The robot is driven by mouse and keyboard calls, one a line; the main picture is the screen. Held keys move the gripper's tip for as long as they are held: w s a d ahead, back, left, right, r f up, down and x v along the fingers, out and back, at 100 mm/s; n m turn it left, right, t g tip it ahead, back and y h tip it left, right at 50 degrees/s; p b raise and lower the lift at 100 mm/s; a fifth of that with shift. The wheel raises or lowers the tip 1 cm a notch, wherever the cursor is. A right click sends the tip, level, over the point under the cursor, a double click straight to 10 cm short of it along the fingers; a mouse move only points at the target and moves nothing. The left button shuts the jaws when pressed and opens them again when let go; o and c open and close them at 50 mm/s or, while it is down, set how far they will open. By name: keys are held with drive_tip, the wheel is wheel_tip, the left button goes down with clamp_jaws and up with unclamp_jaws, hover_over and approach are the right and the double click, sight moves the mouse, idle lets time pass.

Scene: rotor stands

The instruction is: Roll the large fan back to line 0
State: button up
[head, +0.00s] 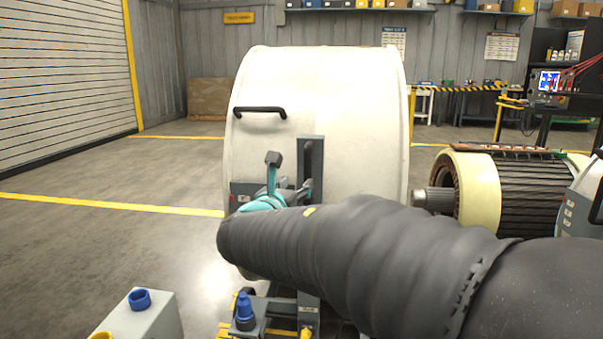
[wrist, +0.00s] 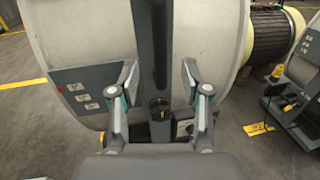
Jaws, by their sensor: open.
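The large fan appears as a big cream drum (head: 325,110) with a black handle (head: 262,111), on a dark wheeled stand (head: 311,165). The drum also fills the upper wrist view (wrist: 85,35). My gripper (head: 275,172) is at the front of the stand, largely hidden behind my arm in the head view. In the wrist view my gripper (wrist: 158,72) is open, with one finger on each side of the dark upright post (wrist: 152,45). A dark knob with a yellow mark (wrist: 159,108) sits between the fingers. I cannot tell whether they touch anything. No line reads as 0.
Yellow floor lines (head: 110,204) cross the floor at left and back. A rotor (head: 530,190) stands close on the right. A grey box (head: 140,315) with blue and yellow sockets is at front left. Floor at left is clear.

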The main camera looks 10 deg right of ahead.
sight(306, 174)
drive_tip(key=x, duration=0.9)
drive_tip(key=shift+w+d+f, duration=0.1)
drive_tip(key=shift+w+d, duration=0.1)
drive_tip(key=shift+w, duration=0.15)
clamp_jaws()
